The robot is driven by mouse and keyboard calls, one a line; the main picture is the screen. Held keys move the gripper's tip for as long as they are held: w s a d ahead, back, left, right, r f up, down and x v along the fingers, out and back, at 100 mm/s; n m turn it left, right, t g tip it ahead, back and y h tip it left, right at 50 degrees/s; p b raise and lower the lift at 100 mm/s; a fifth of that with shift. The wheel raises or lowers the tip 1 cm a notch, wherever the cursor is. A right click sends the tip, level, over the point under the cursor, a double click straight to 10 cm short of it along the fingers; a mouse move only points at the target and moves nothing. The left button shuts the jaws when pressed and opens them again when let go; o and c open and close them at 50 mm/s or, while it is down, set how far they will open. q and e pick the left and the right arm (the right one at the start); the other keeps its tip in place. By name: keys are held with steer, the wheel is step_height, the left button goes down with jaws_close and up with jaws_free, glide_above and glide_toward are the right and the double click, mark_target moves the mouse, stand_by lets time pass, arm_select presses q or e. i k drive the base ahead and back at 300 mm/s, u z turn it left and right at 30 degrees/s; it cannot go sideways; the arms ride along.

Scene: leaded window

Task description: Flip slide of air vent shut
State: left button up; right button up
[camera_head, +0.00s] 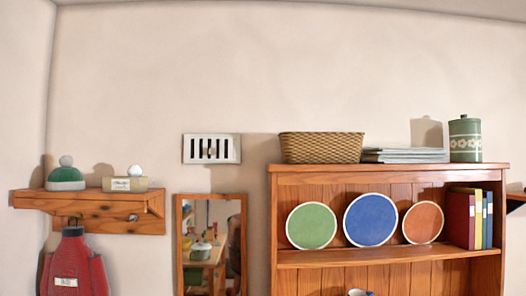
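The air vent (211,149) is a small white rectangular plate high on the beige wall, left of the wicker basket and above the mirror. Several dark vertical slots show in its middle part. A small brownish knob (211,152) sits near the centre of the slots. The dark slots look open. Neither of my grippers shows in the head view.
A wooden dresser (390,257) with plates and books stands at the right, with a wicker basket (321,147), papers (405,155) and a green canister (465,139) on top. A mirror (188,245) hangs below the vent. A wooden shelf (100,222) is at the left, above a red garment (74,266).

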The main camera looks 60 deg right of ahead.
mark_target(213, 151)
steer(key=z, duration=0.85)
steer(key=i, duration=0.8)
steer(key=z, duration=1.45)
